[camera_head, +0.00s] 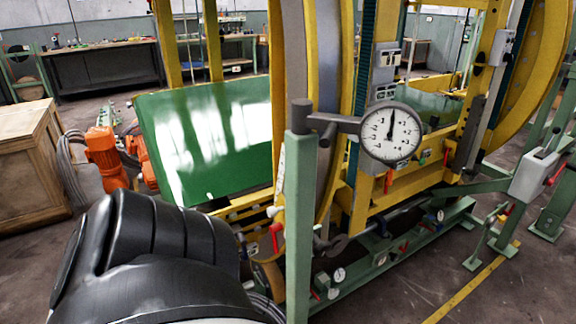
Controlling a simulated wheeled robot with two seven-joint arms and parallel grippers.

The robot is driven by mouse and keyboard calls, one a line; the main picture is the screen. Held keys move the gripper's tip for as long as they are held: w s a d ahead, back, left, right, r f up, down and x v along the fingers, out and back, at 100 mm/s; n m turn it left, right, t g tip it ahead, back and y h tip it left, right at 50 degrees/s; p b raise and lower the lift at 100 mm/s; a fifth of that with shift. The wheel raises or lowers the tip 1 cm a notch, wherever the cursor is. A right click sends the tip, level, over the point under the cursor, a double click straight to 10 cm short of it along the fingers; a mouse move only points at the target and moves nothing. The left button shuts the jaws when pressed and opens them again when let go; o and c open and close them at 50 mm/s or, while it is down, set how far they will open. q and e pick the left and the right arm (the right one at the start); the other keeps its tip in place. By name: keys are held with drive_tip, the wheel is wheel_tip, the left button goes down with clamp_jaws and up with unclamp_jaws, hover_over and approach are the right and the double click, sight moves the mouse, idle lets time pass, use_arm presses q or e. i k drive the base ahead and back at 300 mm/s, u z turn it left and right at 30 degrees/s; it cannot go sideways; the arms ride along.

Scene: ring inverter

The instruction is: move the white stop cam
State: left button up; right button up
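I cannot tell for sure which part is the white stop cam. A small whitish piece (272,211) sits beside the green post, above a red handle. A pale block (501,47) is on the upright rail at the upper right of the yellow ring machine (362,205). A pale grey box (533,176) with a red lever is on the green frame at the right. Neither gripper shows. A black, ribbed part at the lower left looks like part of my arm and hides the floor there.
A green post (299,215) carrying a round dial gauge (391,133) stands close in front of the machine. A green panel (210,140) lies inside the ring. Orange motors (105,158) and a wooden crate (28,157) stand left. Floor at the lower right is mostly clear.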

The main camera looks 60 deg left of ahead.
sight(278, 211)
drive_tip(key=k, duration=0.45)
drive_tip(key=u, duration=1.1)
